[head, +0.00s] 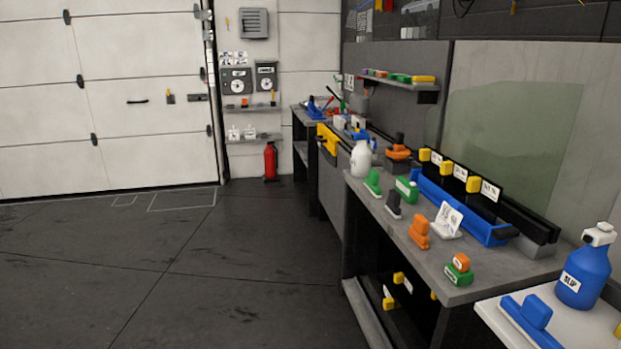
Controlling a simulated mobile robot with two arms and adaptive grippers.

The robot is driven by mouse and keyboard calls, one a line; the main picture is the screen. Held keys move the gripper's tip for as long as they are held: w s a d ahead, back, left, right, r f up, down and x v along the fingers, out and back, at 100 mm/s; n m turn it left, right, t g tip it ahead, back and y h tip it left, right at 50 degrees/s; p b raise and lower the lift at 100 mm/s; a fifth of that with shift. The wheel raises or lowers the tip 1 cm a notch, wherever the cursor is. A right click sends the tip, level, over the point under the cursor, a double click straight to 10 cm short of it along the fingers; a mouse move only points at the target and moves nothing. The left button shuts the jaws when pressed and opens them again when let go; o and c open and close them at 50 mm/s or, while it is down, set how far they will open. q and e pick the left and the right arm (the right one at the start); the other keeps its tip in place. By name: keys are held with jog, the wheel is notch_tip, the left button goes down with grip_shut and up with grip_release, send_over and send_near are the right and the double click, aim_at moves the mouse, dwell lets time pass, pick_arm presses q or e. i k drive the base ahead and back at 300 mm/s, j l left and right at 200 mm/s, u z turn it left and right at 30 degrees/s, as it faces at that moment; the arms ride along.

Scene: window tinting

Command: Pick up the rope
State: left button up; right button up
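I cannot make out a rope for certain in the head view. A thin dark looped cord (463,8) hangs on the dark wall at the top right, cut by the picture's upper edge; I cannot tell whether it is the rope. Neither of my grippers shows in the head view.
A grey workbench (398,232) on the right holds several small tools, a white bottle (361,160) and a blue tray (450,205). A white surface (578,322) with a blue bottle (584,275) is nearest. A red extinguisher (270,161) stands at the back. The left floor is clear.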

aim_at(345, 131)
jog(key=i+j, duration=0.1)
jog(key=i, duration=2)
jog(key=i+z, duration=0.25)
jog(key=i, duration=0.2)
jog(key=i+j+z, duration=0.2)
jog(key=i, duration=0.2)
jog(key=i+j+z, duration=0.1)
jog(key=i+z, duration=0.15)
jog(key=i, duration=0.15)
jog(key=i+j+z, duration=0.15)
jog(key=z, duration=0.5)
